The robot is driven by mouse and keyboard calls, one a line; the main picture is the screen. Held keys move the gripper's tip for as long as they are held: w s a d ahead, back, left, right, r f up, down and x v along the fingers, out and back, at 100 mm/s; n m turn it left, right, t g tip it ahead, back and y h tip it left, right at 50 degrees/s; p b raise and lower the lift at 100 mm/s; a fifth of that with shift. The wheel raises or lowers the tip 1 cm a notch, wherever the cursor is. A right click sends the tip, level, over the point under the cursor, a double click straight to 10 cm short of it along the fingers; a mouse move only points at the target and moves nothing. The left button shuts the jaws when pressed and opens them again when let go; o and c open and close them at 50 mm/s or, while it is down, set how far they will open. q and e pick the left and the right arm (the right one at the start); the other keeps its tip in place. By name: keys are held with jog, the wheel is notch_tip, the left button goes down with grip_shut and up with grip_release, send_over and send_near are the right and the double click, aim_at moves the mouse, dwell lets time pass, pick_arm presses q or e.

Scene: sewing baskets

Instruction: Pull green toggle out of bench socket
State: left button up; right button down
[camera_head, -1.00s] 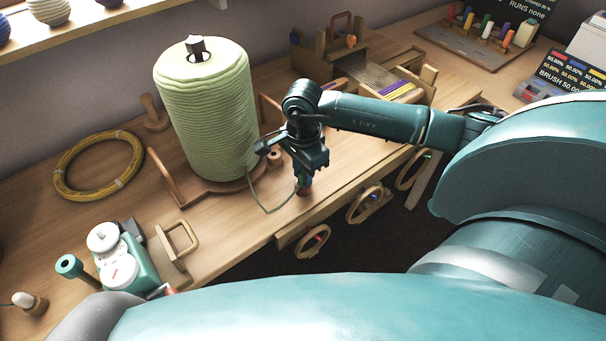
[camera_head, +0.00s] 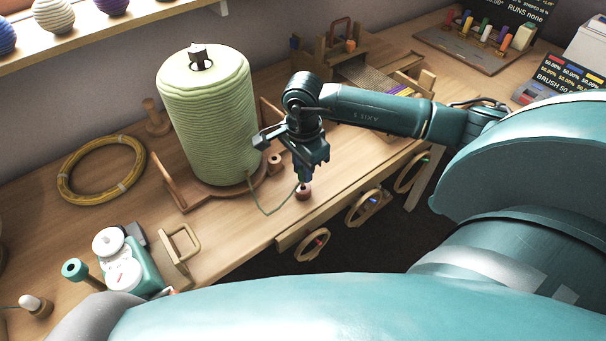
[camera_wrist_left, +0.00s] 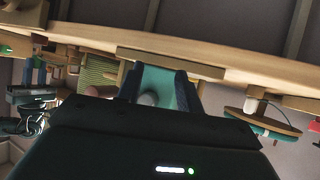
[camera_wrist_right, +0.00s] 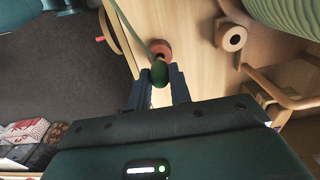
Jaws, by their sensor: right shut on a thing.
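The green toggle (camera_wrist_right: 159,73) is between the fingertips of my right gripper (camera_wrist_right: 158,88), which is shut on it. The round reddish-brown bench socket (camera_wrist_right: 161,48) shows just beyond the toggle. In the head view my right gripper (camera_head: 303,173) points down above the socket (camera_head: 304,193), whose top now shows below the fingers. I cannot tell whether the toggle's lower end is clear of it. A thin green cord (camera_head: 263,210) loops from the large green spool (camera_head: 208,115) to the toggle. My left gripper (camera_wrist_left: 158,84) is open in the left wrist view, away from the toggle.
A wooden bracket (camera_head: 177,182) and a small wooden peg (camera_head: 274,164) stand near the spool. Handwheels (camera_head: 312,244) hang along the bench's front edge. A yellow hoop (camera_head: 101,170) and a teal device (camera_head: 127,265) lie to the left.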

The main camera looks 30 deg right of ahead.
jog(key=shift+r, duration=0.15)
jog(key=shift+r+p, duration=1.15)
jog(key=shift+r, duration=0.85)
